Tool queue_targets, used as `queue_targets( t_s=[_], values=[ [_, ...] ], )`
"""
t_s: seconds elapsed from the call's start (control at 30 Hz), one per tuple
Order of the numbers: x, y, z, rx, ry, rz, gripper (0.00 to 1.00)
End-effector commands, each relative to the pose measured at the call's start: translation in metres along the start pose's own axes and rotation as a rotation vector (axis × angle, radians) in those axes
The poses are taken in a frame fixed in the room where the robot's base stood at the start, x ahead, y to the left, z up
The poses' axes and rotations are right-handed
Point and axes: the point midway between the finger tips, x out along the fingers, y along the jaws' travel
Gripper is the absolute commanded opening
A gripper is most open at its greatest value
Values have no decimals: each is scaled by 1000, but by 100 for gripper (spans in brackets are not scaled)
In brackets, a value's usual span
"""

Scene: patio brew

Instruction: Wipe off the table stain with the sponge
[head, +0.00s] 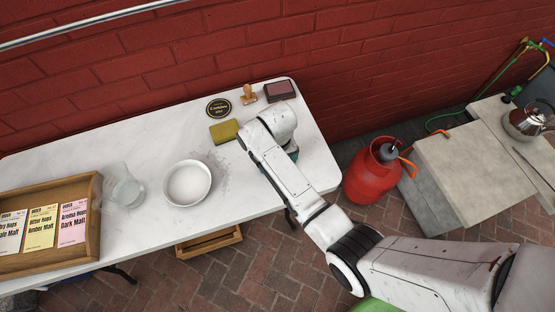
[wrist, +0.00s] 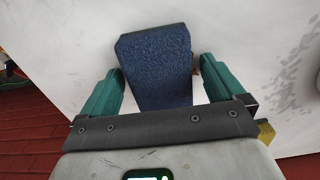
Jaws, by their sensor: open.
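A dark blue, rough-textured block (wrist: 155,65), sponge-like in look, lies between my gripper's fingers in the wrist view. My gripper (wrist: 161,72) is open, with a teal finger on each side of the block and a gap on both sides. In the head view only a bit of my gripper's teal (head: 293,154) shows; my arm hides the block there. A yellow-green sponge (head: 224,131) lies on the white table (head: 140,152), left of my gripper. A grey, speckled stain (head: 219,172) marks the tabletop between the bowl and my arm. It also shows at the right of the wrist view (wrist: 298,75).
A white bowl (head: 187,184) stands beside the stain, with a glass pitcher (head: 124,186) and a wooden crate of packets (head: 91,190) further left. A round sign (head: 218,107), a wooden stamp (head: 249,95) and an ink pad (head: 279,91) lie along the back. A red gas cylinder (head: 370,178) stands right.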

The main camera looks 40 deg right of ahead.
Motion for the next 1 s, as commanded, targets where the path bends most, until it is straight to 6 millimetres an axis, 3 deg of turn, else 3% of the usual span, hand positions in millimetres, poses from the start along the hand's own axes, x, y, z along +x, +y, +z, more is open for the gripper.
queue_targets(
  t_s=[0.9, 1.0],
  values=[
    [-9, 0, 0, 0, 0, 0, 96],
    [-9, 0, 0, 0, 0, 0, 86]
  ],
)
